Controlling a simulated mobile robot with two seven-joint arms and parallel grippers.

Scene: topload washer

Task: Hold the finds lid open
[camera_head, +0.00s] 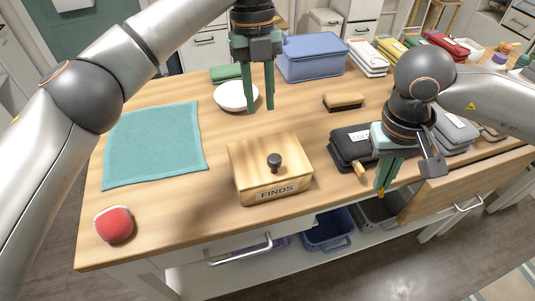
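The finds box (270,185) is light wood with a "FINDS" label on its front, and stands near the front middle of the table. Its wooden lid (250,155) looks shut and has a black knob (274,161) on it. My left gripper (260,108) is behind the box, pointing down with a gap between its green fingers and nothing seen in it. It is apart from the knob. My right gripper (386,188) points down to the right of the box, near the table's front edge. Its fingers overlap in this view, so its opening is unclear.
A teal cloth (153,143) and a red-and-white ball (114,225) are to the left. A white bowl (232,96), blue box (312,57) and brush (343,101) stand behind. Dark pouches (350,146) lie beside my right gripper. The table between finds box and cloth is clear.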

